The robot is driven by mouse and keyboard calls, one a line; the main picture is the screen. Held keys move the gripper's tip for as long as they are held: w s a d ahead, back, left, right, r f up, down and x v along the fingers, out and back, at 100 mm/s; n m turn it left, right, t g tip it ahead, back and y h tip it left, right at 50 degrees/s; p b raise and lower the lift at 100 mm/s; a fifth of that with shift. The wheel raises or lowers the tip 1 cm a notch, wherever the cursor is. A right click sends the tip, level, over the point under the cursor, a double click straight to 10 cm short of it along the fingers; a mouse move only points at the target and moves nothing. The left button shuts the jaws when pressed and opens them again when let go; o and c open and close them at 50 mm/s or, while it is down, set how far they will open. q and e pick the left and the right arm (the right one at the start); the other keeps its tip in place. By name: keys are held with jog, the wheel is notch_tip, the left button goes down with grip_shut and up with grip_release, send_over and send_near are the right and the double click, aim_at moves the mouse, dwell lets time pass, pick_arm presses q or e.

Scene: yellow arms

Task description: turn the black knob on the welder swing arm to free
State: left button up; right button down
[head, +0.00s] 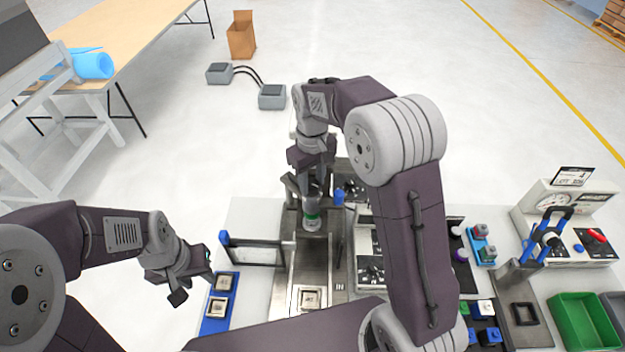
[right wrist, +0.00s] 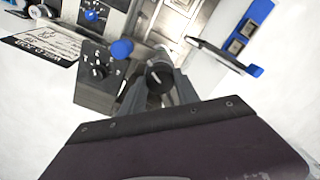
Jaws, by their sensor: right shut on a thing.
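The black knob (right wrist: 159,78) shows in the right wrist view between the two fingers of my right gripper (right wrist: 160,92). It has a pale pointer mark on its top. My right gripper (head: 312,207) is shut on the knob, above the back end of the metal welder fixture (head: 312,262) in the head view. The knob's setting labels cannot be read.
A blue tray (head: 217,324) with metal parts lies left of the fixture. Blue-tipped levers (head: 339,197) stand beside the fixture. A control box with a dial (right wrist: 98,72) is close to my right fingers. A green bin (head: 583,322) and a gauge box (head: 566,205) stand at the right.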

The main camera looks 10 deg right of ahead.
aim_at(311, 183)
jog(key=shift+w, duration=0.1)
jog(key=c, duration=0.9)
grip_release()
jog(key=shift+a, duration=0.1)
notch_tip(311, 183, up, 9)
jog(key=b, duration=0.1)
